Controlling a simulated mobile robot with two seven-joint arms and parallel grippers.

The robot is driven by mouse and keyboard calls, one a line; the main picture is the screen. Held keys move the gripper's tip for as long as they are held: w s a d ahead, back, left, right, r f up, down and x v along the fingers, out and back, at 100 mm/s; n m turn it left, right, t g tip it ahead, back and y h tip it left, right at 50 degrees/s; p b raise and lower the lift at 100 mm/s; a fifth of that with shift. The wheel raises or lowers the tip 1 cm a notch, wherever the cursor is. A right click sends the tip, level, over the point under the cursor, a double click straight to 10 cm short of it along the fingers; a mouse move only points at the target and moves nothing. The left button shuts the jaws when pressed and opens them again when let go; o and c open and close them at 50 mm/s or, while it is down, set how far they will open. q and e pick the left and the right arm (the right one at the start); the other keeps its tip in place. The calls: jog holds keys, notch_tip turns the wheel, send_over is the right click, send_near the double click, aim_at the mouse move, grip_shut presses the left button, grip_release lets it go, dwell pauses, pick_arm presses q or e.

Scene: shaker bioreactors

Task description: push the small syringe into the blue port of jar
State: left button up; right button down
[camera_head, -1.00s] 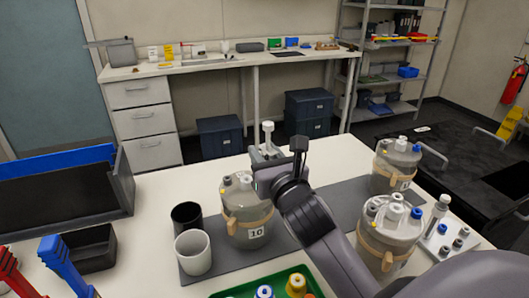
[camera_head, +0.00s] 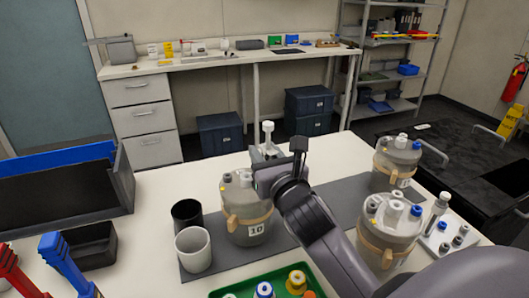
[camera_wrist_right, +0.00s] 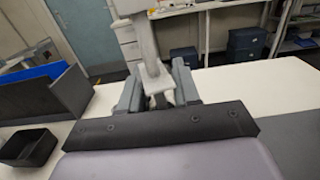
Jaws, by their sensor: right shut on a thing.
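My right gripper (camera_head: 266,155) is shut on a small white syringe (camera_head: 268,131), held upright behind the lid of the jar labelled 10 (camera_head: 240,205) in the head view. The wrist view shows the syringe (camera_wrist_right: 152,55) between the fingers of my right gripper (camera_wrist_right: 158,88). The syringe's lower end is hidden. A yellow port shows on jar 10; no blue port can be seen there, and my gripper covers part of the lid. The front right jar (camera_head: 376,245) has a blue port (camera_head: 416,212), and the rear right jar (camera_head: 384,172) has one too (camera_head: 416,145). My left gripper is out of view.
A white cup (camera_head: 193,252) and a black cup (camera_head: 186,213) stand left of jar 10. A green tray (camera_head: 238,291) with capped bottles is at the front. A rack (camera_head: 462,256) holds an upright syringe at right. The table behind jar 10 looks clear.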

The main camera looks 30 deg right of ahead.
jog(key=shift+f, duration=0.25)
jog(key=c, duration=0.7)
grip_release()
jog(key=shift+c, duration=0.2)
jog(key=v, duration=0.7)
jog(key=shift+b, duration=0.4)
jog(key=shift+s, duration=0.1)
